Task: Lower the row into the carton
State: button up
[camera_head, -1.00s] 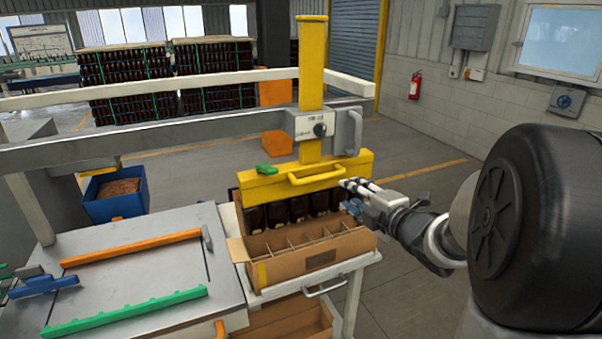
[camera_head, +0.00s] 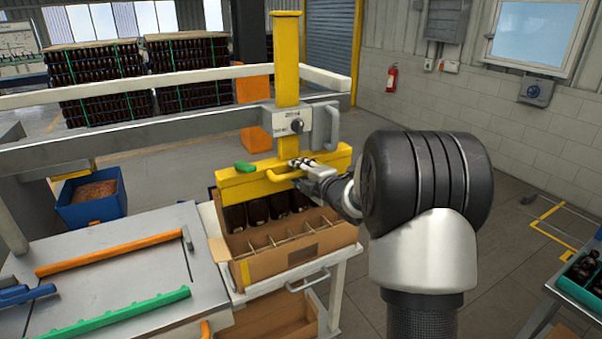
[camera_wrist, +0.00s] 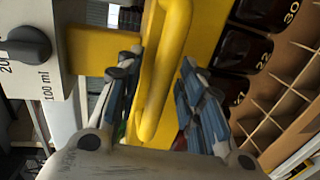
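A yellow lifting head (camera_head: 235,188) hangs on a yellow column and bears a row of dark amber bottles (camera_head: 257,211). The row is over the back of an open cardboard carton (camera_head: 290,262) with dividers. The bottles' lower ends are hidden, so I cannot tell how deep they sit. My gripper (camera_head: 300,168) is at the yellow handle (camera_head: 279,177) on the head's front. In the wrist view my gripper (camera_wrist: 163,75) is open, with the handle bar (camera_wrist: 160,75) between its fingers.
The carton stands on a white cart (camera_head: 330,262). A steel table (camera_head: 110,262) with an orange bar (camera_head: 110,252) and a green toothed bar (camera_head: 120,315) is at left. A blue bin (camera_head: 92,205) stands behind it. A crate of bottles (camera_head: 582,272) is at right.

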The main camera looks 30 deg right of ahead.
jog(key=shift+c, duration=0.4)
grip_shut()
dwell(0.4)
